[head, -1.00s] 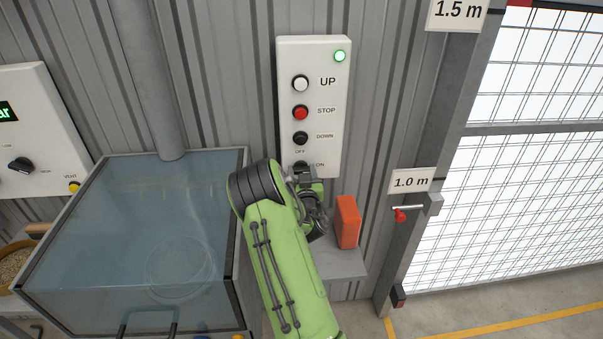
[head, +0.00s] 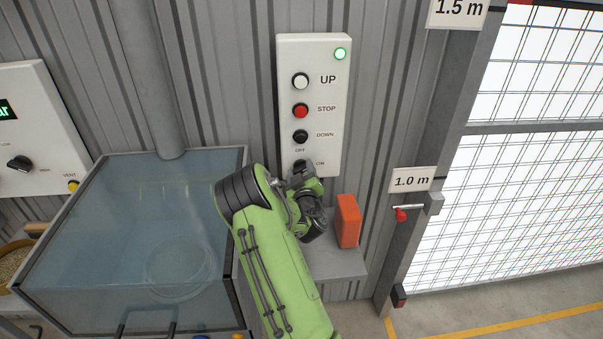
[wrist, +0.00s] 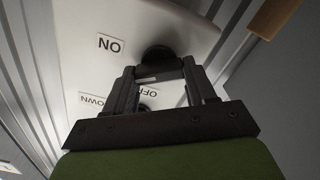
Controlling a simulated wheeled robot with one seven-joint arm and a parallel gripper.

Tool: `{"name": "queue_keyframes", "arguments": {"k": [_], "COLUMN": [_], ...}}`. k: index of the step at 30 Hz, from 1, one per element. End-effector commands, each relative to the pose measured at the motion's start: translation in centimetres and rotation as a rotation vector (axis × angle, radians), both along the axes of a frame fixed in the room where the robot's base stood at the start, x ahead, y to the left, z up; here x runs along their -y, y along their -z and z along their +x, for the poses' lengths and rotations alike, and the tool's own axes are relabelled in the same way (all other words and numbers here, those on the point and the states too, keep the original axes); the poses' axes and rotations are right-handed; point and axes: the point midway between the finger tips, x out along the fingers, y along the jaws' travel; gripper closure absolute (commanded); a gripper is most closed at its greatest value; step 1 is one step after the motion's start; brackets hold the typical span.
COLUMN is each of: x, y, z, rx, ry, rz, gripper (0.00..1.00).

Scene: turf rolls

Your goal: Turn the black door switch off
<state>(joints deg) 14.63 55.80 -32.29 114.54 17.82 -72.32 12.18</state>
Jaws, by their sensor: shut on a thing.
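The black door switch (head: 300,165) is a round knob at the bottom of the white control panel (head: 290,65). Its OFF label is above it and its ON label to its right. My gripper (head: 302,174) is at the knob and covers its lower part in the head view. In the wrist view my gripper (wrist: 160,72) is shut on the black switch (wrist: 158,54), with a finger on each side. The ON and OFF labels show upside down there. The knob's pointer direction is hidden. A green lamp (head: 340,54) glows at the panel's top right.
White UP (head: 300,81), red STOP (head: 300,110) and black DOWN (head: 300,136) buttons sit above the switch. An orange block (head: 348,221) stands on a grey ledge (head: 340,262) at lower right. A clear-sided cabinet (head: 110,215) stands left of my arm.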

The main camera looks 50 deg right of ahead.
Motion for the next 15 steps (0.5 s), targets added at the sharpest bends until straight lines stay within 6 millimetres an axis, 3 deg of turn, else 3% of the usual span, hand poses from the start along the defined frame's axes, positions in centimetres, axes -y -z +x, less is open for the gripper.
{"name": "queue_keyframes", "arguments": {"k": [15], "x": [-0.19], "y": [0.15], "z": [0.18], "rx": [-0.315], "ry": [-0.003], "rz": [-0.375], "gripper": [0.75]}}
